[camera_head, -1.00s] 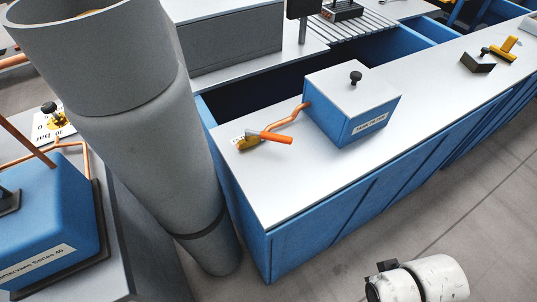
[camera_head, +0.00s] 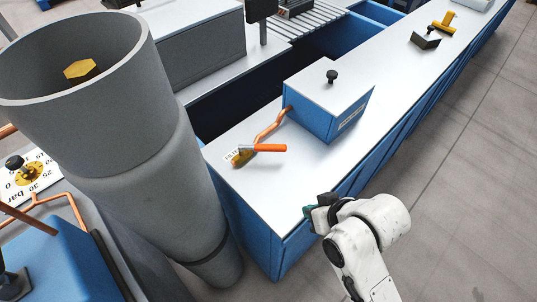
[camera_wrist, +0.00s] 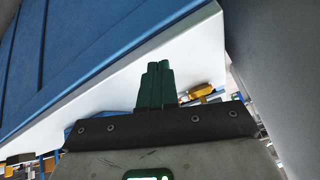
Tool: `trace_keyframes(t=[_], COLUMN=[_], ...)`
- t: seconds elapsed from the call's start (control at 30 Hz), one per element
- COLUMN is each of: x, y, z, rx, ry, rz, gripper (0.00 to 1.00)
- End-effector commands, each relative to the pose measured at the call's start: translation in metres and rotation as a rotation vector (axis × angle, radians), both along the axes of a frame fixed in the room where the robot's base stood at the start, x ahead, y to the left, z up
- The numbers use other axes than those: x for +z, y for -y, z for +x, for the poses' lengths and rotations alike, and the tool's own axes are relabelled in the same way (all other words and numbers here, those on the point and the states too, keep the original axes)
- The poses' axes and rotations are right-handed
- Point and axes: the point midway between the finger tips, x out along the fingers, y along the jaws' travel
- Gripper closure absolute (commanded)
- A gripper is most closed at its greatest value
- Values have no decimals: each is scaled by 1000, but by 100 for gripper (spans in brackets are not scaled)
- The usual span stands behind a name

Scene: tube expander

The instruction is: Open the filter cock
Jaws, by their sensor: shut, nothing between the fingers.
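The brass cock with an orange lever handle (camera_head: 264,147) sits at the near left end of the white-topped blue bench in the head view. Its handle points right, and a small label lies beside its brass body; I cannot read the label. A copper pipe (camera_head: 268,130) runs from it to a blue box (camera_head: 345,118). My gripper (camera_head: 308,210) is shut and empty at the bench's front edge, to the right of the cock and nearer, apart from it. In the wrist view my dark green fingers (camera_wrist: 157,75) are together, with orange and brass parts (camera_wrist: 200,92) just beyond them.
A large grey tube (camera_head: 125,150) stands left of the bench. Farther along the worktop (camera_head: 300,175) is a yellow-handled part (camera_head: 443,25). A black knob (camera_head: 333,76) stands on the box. The worktop between the gripper and cock is clear.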

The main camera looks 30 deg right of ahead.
Motion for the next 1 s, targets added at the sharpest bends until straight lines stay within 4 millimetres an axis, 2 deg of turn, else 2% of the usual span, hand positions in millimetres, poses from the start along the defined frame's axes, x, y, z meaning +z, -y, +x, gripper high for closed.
trace_keyframes(t=[0.17, 0.27, 0.4, 0.53, 0.67, 0.8, 0.9, 1.0], x=[16, 26, 49, 73, 91, 97, 91, 74], y=[-40, -71, -114, -139, -147, -141, -131, -118], z=[32, 50, 71, 83, 89, 90, 86, 78], rx=[-38, -85, -190, -320, -481, -689, -861, -1050], ry=[144, 229, 338, 403, 435, 446, 446, 453], rz=[201, 391, 745, 1099, 1456, 1833, 2089, 2323], gripper=[100, 100, 100, 100, 100, 100, 100, 100])
